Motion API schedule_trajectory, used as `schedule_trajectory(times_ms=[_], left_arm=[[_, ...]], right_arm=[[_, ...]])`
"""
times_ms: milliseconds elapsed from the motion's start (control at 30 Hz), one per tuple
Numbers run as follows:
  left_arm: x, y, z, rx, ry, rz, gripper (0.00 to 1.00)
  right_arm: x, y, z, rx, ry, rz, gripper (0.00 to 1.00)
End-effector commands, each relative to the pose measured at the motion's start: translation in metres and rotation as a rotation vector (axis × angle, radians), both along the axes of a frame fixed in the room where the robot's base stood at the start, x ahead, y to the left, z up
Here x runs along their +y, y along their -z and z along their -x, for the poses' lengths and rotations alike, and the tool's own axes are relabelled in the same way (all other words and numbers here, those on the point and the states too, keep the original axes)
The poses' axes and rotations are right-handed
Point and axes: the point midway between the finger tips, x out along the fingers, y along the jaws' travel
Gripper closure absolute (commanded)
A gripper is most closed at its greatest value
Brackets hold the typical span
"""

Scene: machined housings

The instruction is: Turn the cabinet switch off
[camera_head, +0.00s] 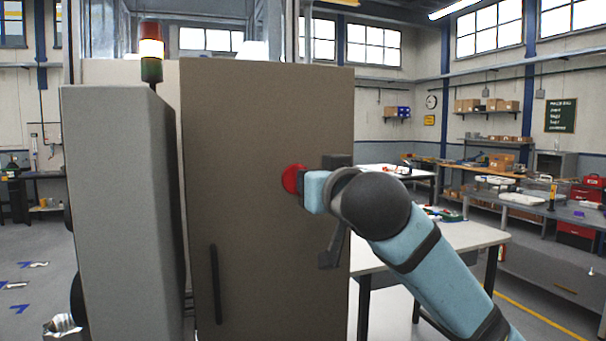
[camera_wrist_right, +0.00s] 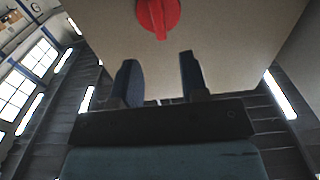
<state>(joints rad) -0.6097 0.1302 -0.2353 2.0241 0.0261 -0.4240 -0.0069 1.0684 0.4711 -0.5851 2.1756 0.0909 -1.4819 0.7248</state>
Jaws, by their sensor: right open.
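The cabinet (camera_head: 255,130) has a flat brown-grey door with a long dark handle low on it. The red round switch (camera_head: 292,179) sits on the door's right half, partly hidden by my right arm. In the wrist view, the switch (camera_wrist_right: 158,14) shows at the top edge, cut off, with a raised red grip pointing down in the picture. My right gripper (camera_wrist_right: 156,58) is open and empty, its two dark fingers apart, just short of the switch in the picture. I cannot tell the exact gap in depth. My left gripper is not in view.
A grey cabinet panel (camera_head: 120,210) with a signal light (camera_head: 151,50) stands left of the door. A white table (camera_head: 470,236) is behind my right arm. Workbenches and shelves with boxes (camera_head: 490,104) line the far right. Open floor shows at far left.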

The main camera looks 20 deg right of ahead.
Motion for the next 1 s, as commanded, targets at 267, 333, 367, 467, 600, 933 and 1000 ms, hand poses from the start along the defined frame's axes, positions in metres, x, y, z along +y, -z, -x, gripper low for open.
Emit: schedule_trajectory(times_ms=[267,333,367,467,600,933,1000], left_arm=[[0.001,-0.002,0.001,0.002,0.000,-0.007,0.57],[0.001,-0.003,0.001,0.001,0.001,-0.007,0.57],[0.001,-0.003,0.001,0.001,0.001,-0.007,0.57],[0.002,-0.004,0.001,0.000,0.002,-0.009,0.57],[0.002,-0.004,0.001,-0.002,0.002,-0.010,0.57],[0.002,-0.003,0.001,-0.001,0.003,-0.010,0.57],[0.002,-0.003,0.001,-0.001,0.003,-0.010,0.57]], right_arm=[[0.001,-0.001,-0.053,0.001,0.001,0.000,0.60],[0.002,-0.001,-0.061,0.000,0.000,0.000,0.60],[0.002,-0.001,-0.064,0.000,0.000,0.000,0.60],[0.003,0.000,-0.071,0.000,0.000,0.001,0.60],[0.003,0.000,-0.074,0.000,-0.001,0.000,0.60],[0.003,0.000,-0.074,0.000,-0.001,0.000,0.92],[0.003,0.000,-0.074,0.000,-0.001,0.000,1.00]])
